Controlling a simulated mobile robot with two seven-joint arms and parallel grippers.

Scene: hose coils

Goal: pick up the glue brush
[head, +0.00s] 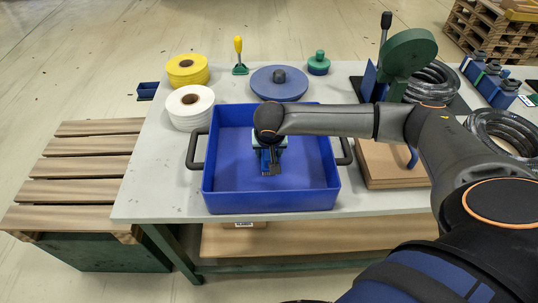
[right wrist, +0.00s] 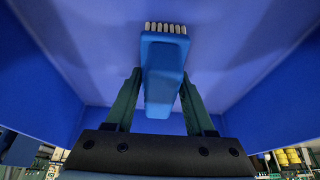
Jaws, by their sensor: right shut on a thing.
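The glue brush (right wrist: 163,72) is a blue block-like handle with a row of white bristles at its end. In the right wrist view it sits between the two dark green fingers of my right gripper (right wrist: 160,88), which is shut on it. In the head view my right gripper (head: 269,158) points down inside the outline of the blue tray (head: 230,182). Only a small part of the brush shows there, and its height above the tray floor cannot be told. My left gripper is not in view.
The tray has black side handles and stands on a grey table (head: 150,180). White tape (head: 191,107), yellow tape (head: 188,70) and a blue disc (head: 279,84) stand behind it. A cardboard box (head: 393,170) and black hose coils (head: 502,130) are right. A slatted bench (head: 85,175) is left.

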